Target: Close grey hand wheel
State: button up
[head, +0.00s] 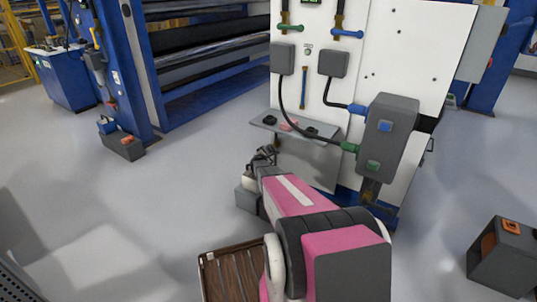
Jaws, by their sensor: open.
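I cannot make out a grey hand wheel for certain; it may be hidden by my arm or too small to tell. A white panel (410,35) stands ahead, with a green-handled valve (289,28) and a blue-handled valve (347,34) near its top. My gripper (263,154) is small and dark in the head view, at the end of my pink and black arm. It is open, in front of the panel's lower left side, near a small grey shelf (335,135). I see nothing held in it; the fingers are partly hidden.
Dark and pinkish small items lie on the shelf. A grey box with blue and green parts (387,138) juts from the panel, with black hoses. A blue roller machine (120,65) stands at left. A grey box (503,255) sits at lower right.

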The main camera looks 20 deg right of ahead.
aim_at(271, 150)
jog(key=shift+s+a, duration=0.2)
jog(key=shift+s, duration=0.05)
jog(key=shift+r, duration=0.1)
jog(key=x, duration=1)
jog(key=shift+d+r, duration=0.25)
jog(key=shift+d, duration=0.1)
jog(key=shift+s, duration=0.1)
jog(key=c, duration=0.7)
